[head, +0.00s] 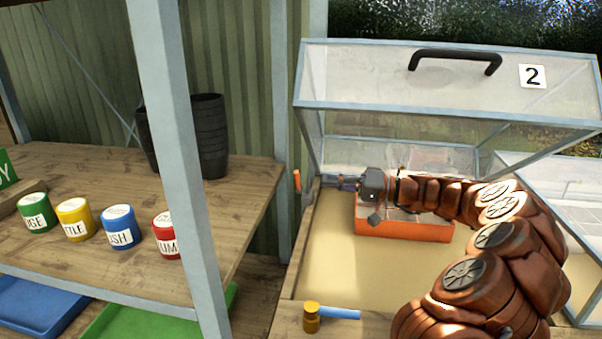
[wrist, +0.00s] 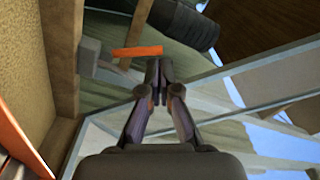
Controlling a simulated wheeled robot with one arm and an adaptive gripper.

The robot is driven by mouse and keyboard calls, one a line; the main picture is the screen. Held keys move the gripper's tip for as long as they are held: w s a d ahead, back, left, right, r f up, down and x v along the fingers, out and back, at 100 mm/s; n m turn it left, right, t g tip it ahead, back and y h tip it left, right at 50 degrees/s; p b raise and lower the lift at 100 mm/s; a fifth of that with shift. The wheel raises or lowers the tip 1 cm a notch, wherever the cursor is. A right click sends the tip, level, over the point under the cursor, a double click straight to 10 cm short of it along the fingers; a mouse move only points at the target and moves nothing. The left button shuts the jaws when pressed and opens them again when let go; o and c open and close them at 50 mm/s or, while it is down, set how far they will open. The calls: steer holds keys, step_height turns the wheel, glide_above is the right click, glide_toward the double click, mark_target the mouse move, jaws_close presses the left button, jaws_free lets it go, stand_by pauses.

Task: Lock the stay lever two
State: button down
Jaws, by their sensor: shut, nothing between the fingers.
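The glazed box with the lid labelled 2 (head: 532,76) stands at the right, its lid (head: 380,82) raised and tilted, with a black handle (head: 455,56). A short orange lever (head: 297,181) sits at the box's left side, nearly upright in the head view. In the wrist view the orange lever (wrist: 138,51) lies across the picture, just beyond the fingertips. My gripper (head: 322,182) reaches left across the box toward the lever. Its fingers (wrist: 158,84) are together and empty, close to the lever; I cannot tell whether they touch it.
An orange tray (head: 400,232) sits inside the box under my arm. A yellow knob with a blue bar (head: 338,313) is at the front edge. A shelf post (head: 185,150), labelled pots (head: 120,228) and stacked black pots (head: 209,140) are at the left. A second glazed box (head: 570,205) is at the right.

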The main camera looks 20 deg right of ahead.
mark_target(298, 181)
steer(key=w+d+t, duration=0.1)
steer(key=d, duration=0.3)
steer(key=shift+m, duration=0.3)
steer(key=x, duration=0.9)
steer(key=shift+w+a+f, duration=0.3)
steer(key=shift+w+f, duration=0.05)
steer(key=shift+f, duration=0.05)
steer(key=shift+f, duration=0.1)
